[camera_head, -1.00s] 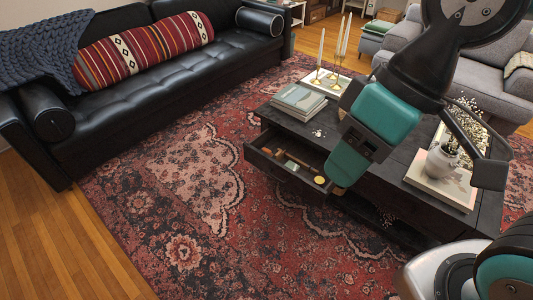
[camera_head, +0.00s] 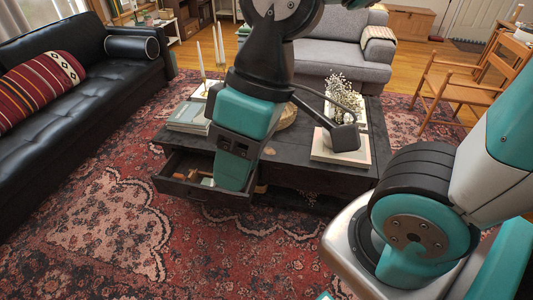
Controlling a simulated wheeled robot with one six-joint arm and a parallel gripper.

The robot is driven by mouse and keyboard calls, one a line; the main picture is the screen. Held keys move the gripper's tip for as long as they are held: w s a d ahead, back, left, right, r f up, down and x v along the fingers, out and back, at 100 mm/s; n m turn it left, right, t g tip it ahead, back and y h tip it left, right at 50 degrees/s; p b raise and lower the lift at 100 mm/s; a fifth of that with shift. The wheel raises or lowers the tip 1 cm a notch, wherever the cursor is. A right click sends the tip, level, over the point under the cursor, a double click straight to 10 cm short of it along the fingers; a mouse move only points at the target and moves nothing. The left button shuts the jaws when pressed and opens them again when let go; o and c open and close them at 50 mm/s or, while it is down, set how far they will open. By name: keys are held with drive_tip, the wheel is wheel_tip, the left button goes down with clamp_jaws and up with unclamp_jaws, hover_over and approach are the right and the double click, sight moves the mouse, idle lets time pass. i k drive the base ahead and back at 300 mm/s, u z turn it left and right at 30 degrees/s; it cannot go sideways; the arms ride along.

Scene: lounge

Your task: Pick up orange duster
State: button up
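A small orange-brown thing (camera_head: 192,175) lies in the open drawer (camera_head: 180,192) of the dark coffee table (camera_head: 376,125). It may be the orange duster, but it is too small to be sure. A pale item lies beside it, and my arm covers the right part of the drawer.
Books (camera_head: 188,117), candlesticks (camera_head: 219,57) and a tray with a flower vase (camera_head: 338,147) stand on the table. A black sofa (camera_head: 75,85) is at left, a grey sofa (camera_head: 330,58) behind, and a wooden chair (camera_head: 452,88) at right. The rug (camera_head: 100,225) in front is clear.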

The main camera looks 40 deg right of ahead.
sight(180, 177)
drive_tip(key=u, duration=0.3)
drive_tip(key=i, duration=0.7)
drive_tip(key=u, duration=0.4)
drive_tip(key=i, duration=1.25)
drive_tip(key=z, duration=0.15)
